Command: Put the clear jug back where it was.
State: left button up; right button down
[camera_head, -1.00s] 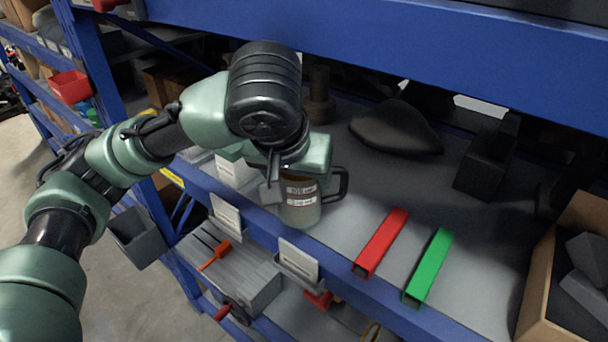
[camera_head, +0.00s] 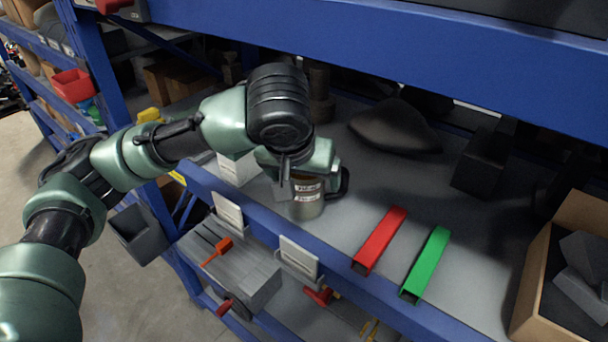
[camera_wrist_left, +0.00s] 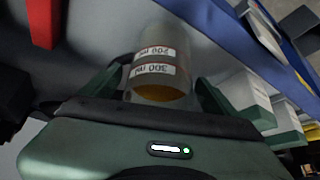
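The clear jug (camera_head: 307,207), with white-and-red volume labels and a dark handle, is upright near the front edge of the shelf. Whether its base touches the shelf is hard to tell. My left gripper (camera_head: 300,172) is over it from above, with its fingers closed on either side of its upper part. In the left wrist view the jug (camera_wrist_left: 160,62) sits between the fingers of my left gripper (camera_wrist_left: 160,85), its labels upside down and an amber tint near its rim. My right gripper is out of view.
A red bar (camera_head: 380,240) and a green bar (camera_head: 427,264) lie on the shelf right of the jug. A white box (camera_head: 239,168) stands left of it. A dark lumpy object (camera_head: 395,128) lies behind. A cardboard box (camera_head: 545,265) is at the far right. A blue beam (camera_head: 400,30) crosses above.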

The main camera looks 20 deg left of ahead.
pick_arm(q)
jog(key=shift+r, duration=0.2)
jog(key=v, duration=1.2)
jog(key=shift+b, duration=0.35)
jog(key=shift+f, duration=0.1)
